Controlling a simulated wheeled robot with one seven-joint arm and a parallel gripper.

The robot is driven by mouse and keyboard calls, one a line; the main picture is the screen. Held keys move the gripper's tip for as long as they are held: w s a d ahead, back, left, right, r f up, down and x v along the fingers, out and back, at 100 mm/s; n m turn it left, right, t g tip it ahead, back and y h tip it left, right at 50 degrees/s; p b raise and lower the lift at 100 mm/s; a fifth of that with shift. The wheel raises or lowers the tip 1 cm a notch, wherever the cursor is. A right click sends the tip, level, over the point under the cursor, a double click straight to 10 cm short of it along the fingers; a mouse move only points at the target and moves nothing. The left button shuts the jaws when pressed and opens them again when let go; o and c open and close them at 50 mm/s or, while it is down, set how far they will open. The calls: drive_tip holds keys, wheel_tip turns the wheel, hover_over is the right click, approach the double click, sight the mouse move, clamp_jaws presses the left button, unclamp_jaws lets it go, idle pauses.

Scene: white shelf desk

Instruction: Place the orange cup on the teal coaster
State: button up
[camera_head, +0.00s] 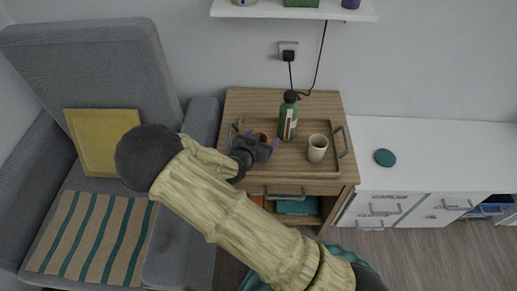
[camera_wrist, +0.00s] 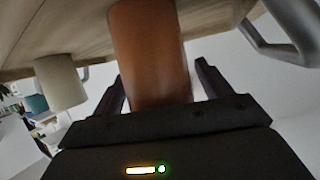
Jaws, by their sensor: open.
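The orange cup (camera_wrist: 150,55) stands between the two fingers of my gripper (camera_wrist: 158,88) in the wrist view, with a gap on each side. That view looks turned over, with the wooden surface at the top. In the head view only a sliver of the orange cup (camera_head: 262,137) shows behind my open gripper (camera_head: 268,148), at the left part of the wooden tray. The teal coaster (camera_head: 385,157) lies flat on the white desk top to the right of the wooden cabinet, with nothing on it.
A cream cup (camera_head: 317,149) and a green bottle (camera_head: 289,116) stand on the tray (camera_head: 300,171), right of my gripper. Raised tray handles (camera_head: 344,142) stand at its sides. A shelf (camera_head: 295,10) hangs above. The white desk top (camera_head: 450,150) around the coaster is clear.

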idle(0.3)
drive_tip(key=c, duration=1.2)
wheel_tip(320, 180, up, 10)
drive_tip(key=p, duration=0.3)
drive_tip(key=shift+c, duration=0.2)
